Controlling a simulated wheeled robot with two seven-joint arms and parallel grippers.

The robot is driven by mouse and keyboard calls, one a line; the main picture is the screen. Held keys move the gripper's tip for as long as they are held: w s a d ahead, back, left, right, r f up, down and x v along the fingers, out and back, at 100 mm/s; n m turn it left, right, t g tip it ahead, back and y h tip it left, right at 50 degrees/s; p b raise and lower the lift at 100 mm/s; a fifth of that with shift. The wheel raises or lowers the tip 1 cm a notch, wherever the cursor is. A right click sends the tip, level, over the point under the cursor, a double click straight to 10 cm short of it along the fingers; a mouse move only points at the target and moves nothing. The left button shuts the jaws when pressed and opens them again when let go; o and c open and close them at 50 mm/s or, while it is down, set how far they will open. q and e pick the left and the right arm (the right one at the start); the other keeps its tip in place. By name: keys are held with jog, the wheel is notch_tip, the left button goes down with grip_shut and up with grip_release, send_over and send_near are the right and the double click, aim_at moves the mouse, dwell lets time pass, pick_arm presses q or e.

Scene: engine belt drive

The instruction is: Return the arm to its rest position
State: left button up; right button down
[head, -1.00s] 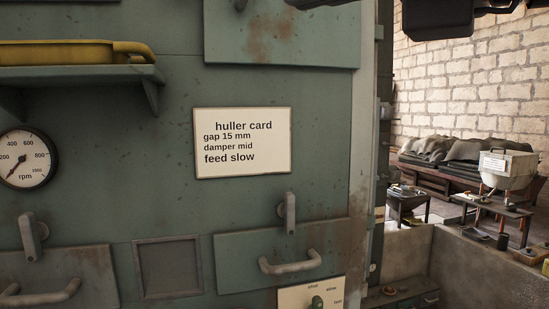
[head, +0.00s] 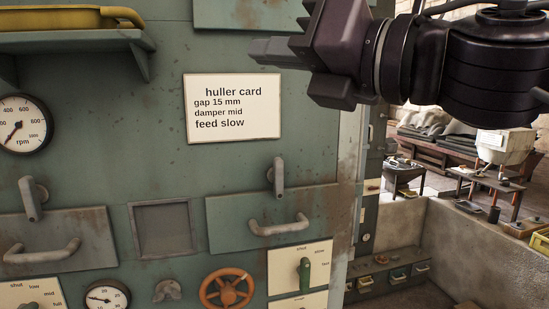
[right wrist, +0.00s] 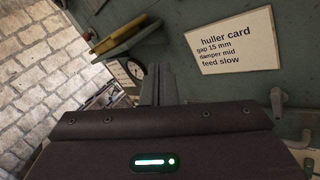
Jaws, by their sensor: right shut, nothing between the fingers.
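My right arm comes in from the upper right of the head view. Its gripper (head: 270,50) points left, in front of the green machine panel (head: 230,165) and above and right of the huller card (head: 232,107). The fingers are together with nothing between them. In the right wrist view, the fingers (right wrist: 158,84) also sit close together and empty, left of the huller card (right wrist: 231,41). My left gripper is not in view.
The panel carries handles (head: 278,226), an orange handwheel (head: 226,288), a green lever (head: 304,275) and an rpm gauge (head: 22,124). A yellow object (head: 65,42) lies on a shelf at upper left. Benches (head: 480,185) stand at right beyond a low wall (head: 460,250).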

jog(key=w+d+f+m+t+h, duration=0.1)
jog(key=w+f+m+t+h, duration=0.1)
jog(key=w+f+m, duration=0.55)
jog(key=w+d+f+m+t+h, duration=0.1)
jog(key=w+f+m+t+h, duration=0.2)
jog(key=f+m, duration=0.75)
jog(key=d+f+m+g+h, duration=0.1)
jog(key=d+f+m+h, duration=0.2)
jog(key=f, duration=0.5)
jog(key=s+d+f+m+g+h, duration=0.1)
jog(key=d+f+m+h, duration=0.15)
jog(key=f+m, duration=0.4)
jog(key=d+f+m+g+h, duration=0.1)
jog(key=d+f+m+h, duration=0.15)
jog(key=f, duration=0.75)
jog(key=s+d+f+m+g+h, duration=0.1)
jog(key=s+d+f+m+g, duration=0.4)
jog(key=s+f, duration=0.55)
jog(key=s+d+f+m+g+h, duration=0.1)
jog(key=s+d+f+m+g, duration=0.35)
jog(key=s+f, duration=0.6)
notch_tip(320, 180, down, 33)
jog(key=s+g+b, duration=0.2)
jog(key=s+d+f+b, duration=0.1)
jog(key=s+d+f, duration=0.2)
jog(key=s+f, duration=1.6)
jog(key=shift+f+g+b, duration=0.15)
jog(key=shift+g+b, duration=0.2)
jog(key=shift+g, duration=0.1)
jog(key=shift+d, duration=0.1)
